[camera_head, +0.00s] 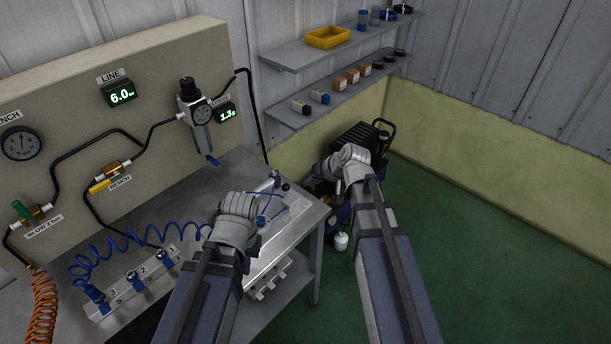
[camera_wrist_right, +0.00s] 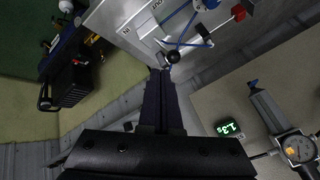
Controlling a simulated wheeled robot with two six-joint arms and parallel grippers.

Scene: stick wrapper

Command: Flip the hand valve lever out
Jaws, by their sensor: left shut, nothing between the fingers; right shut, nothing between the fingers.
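A small valve assembly (camera_head: 277,183) with blue tubing sits at the bench's right end. A black ball knob (camera_head: 286,187) stands by it, and the knob (camera_wrist_right: 173,57) also shows in the right wrist view, just past the fingertips. I cannot tell whether they touch. My right gripper (camera_wrist_right: 161,72) is shut and empty. In the head view its arm (camera_head: 346,163) is beyond the bench's right edge, its fingers not clear. My left gripper (camera_head: 240,207) is over the bench, shut and empty, its fingertips largely hidden. Which part is the lever is not clear.
A beige panel (camera_head: 60,115) behind the bench carries gauges, a yellow-handled valve (camera_head: 105,182) and a green-handled valve (camera_head: 26,212). A blue coiled hose (camera_head: 130,240) runs to a numbered block (camera_head: 137,283). A dark machine (camera_head: 362,140) stands beyond the bench. Green floor at right is free.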

